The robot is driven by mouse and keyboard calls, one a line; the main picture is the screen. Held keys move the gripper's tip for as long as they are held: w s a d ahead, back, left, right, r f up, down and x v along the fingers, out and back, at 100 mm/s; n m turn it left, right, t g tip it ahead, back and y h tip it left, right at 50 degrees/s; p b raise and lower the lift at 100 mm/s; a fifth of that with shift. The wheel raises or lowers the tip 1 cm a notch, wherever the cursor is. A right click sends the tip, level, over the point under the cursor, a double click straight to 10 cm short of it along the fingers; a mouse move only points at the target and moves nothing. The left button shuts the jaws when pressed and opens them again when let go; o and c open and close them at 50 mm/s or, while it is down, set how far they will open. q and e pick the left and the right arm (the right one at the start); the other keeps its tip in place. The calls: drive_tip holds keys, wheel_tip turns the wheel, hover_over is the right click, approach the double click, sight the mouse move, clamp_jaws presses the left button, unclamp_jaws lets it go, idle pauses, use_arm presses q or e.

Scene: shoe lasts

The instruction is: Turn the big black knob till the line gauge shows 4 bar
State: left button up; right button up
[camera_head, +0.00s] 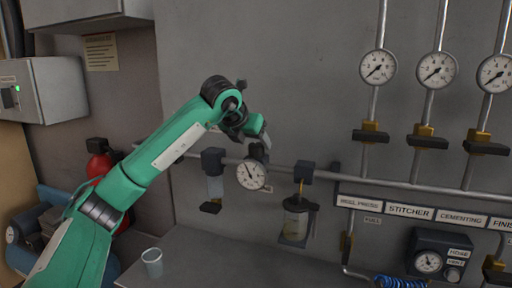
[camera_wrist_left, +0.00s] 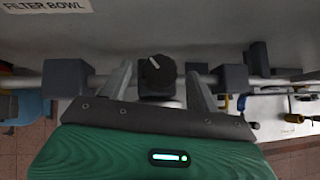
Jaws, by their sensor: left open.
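The big black knob (camera_wrist_left: 157,70) with a white pointer mark shows in the wrist view, on a dark regulator body on the pipe. In the head view the knob (camera_head: 258,152) is partly hidden by my left gripper (camera_head: 257,137). The round white line gauge (camera_head: 252,174) hangs just below it; its dark needle points up and left, but the figures are too small to read. In the wrist view my left gripper (camera_wrist_left: 159,76) is open, one finger on each side of the knob, with gaps showing. My right gripper is not in view.
The grey pipe (camera_head: 385,181) carries a filter bowl (camera_head: 214,187) left of the gauge and an oiler jar (camera_head: 296,219) right of it. Several upper gauges (camera_head: 378,67) line the wall. A cup (camera_head: 152,262) stands on the bench (camera_head: 205,255).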

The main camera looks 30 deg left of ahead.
use_arm(q)
drive_tip(key=b+v, duration=0.1)
drive_tip(key=v, duration=1)
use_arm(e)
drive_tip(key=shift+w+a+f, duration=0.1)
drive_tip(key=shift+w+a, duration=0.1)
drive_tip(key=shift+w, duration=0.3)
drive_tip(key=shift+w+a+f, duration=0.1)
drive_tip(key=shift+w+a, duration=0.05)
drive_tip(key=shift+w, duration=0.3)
use_arm(q)
drive_tip(key=shift+d+f, duration=0.1)
